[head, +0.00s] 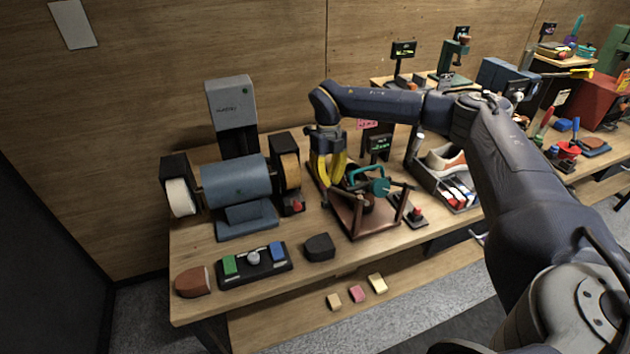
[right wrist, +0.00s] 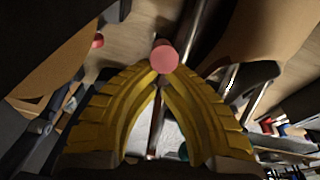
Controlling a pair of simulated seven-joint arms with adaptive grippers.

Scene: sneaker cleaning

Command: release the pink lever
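The pink lever's round knob (right wrist: 164,58) shows in the right wrist view at the tips of my yellow fingers, with a thin rod running below it between them. My right gripper (right wrist: 165,75) has both fingertips drawn together against the knob. In the head view my right gripper (head: 328,180) points down at the back left of a brown frame (head: 362,226) with a teal part (head: 372,184) on it. The knob cannot be made out in the head view. My left gripper is not in view.
A blue-grey grinding machine (head: 235,181) stands left of the frame. A button panel (head: 254,264) and a dark block (head: 319,247) lie in front. A tray with a shoe (head: 445,160) is to the right.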

